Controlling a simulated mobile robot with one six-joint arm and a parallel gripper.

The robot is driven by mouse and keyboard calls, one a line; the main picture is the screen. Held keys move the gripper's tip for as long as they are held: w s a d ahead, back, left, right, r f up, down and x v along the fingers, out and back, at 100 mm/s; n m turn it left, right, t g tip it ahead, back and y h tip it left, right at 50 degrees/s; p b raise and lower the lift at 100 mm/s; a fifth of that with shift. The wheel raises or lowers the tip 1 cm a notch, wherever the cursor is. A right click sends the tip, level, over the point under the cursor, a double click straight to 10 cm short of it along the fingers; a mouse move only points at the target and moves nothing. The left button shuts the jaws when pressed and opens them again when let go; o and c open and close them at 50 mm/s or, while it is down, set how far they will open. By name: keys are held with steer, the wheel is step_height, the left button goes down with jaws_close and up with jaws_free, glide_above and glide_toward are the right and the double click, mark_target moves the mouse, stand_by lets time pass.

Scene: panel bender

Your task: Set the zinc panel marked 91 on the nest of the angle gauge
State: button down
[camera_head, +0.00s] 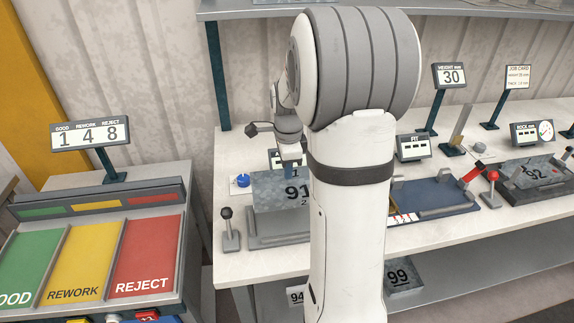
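The zinc panel marked 91 (270,190) is a grey mottled plate with its number facing up towards me. It is over the rear part of a grey fixture (277,240), which looks like the angle gauge's nest. I cannot tell whether the panel touches it. My gripper (292,170) points down at the panel's far edge, its fingertips overlapping the plate near the number. Whether the fingers are closed on it is not clear. My white arm hides the right side of the panel and fixture. A small display behind the panel is mostly hidden.
A black-knobbed lever (229,230) stands just left of the fixture, with a blue button (242,181) behind it. Green, yellow and red sorting bays (145,257) stand left.

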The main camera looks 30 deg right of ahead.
mark_target(288, 189)
step_height(288, 189, down, 7)
steer(key=b, duration=0.4)
steer(key=shift+s+f+b, duration=0.15)
steer(key=shift+f+b, duration=0.05)
steer(key=shift+b, duration=0.15)
steer(key=shift+a+f+b, duration=0.15)
steer(key=shift+f+b, duration=0.85)
steer(key=shift+f, duration=0.4)
stand_by(0.6)
steer(key=c, duration=1.6)
jaws_free()
steer(key=shift+r, duration=0.1)
step_height(288, 189, up, 8)
steer(key=shift+f, duration=0.15)
